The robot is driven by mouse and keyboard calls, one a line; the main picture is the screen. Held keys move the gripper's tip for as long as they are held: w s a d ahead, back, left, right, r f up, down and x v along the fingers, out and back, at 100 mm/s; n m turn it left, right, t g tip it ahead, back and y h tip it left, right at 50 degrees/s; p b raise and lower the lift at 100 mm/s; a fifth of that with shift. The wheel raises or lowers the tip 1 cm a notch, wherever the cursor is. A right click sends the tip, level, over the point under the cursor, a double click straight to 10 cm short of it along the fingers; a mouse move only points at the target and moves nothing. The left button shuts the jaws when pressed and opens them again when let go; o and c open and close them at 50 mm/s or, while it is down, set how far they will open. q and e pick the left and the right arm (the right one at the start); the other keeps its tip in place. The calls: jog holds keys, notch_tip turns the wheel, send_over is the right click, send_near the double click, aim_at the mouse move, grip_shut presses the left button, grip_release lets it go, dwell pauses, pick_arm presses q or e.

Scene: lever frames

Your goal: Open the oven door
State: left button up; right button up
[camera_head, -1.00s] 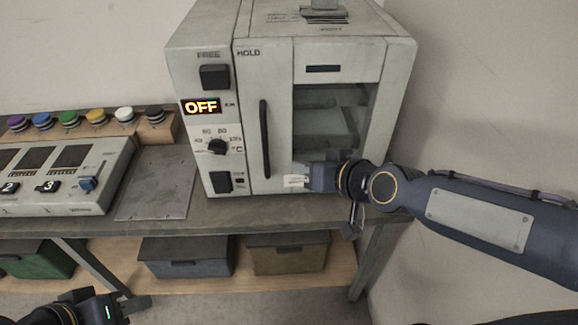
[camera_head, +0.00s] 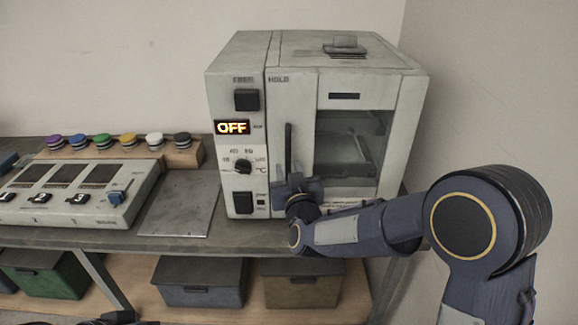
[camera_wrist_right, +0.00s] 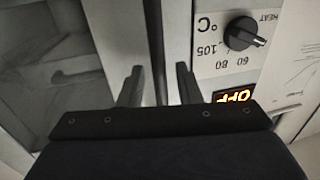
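The oven (camera_head: 355,85) is a worn white box on the bench, and its windowed door (camera_head: 305,100) looks shut. The door's dark vertical handle (camera_head: 288,145) is on the door's left side; its lower part is hidden by my right gripper (camera_head: 290,184). In the right wrist view the handle (camera_wrist_right: 154,40) runs between the two fingers of my right gripper (camera_wrist_right: 160,84). The fingers are apart, with a gap on each side of the handle. Only a dark bit of my left gripper (camera_head: 118,317) shows at the bottom edge of the head view.
The oven's display (camera_head: 232,127) reads OFF, above a dial (camera_head: 243,166). Bins (camera_head: 200,280) stand on the shelf below. A wall is close on the right.

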jog(key=shift+w+a, duration=0.15)
jog(key=shift+w, duration=0.7)
grip_shut()
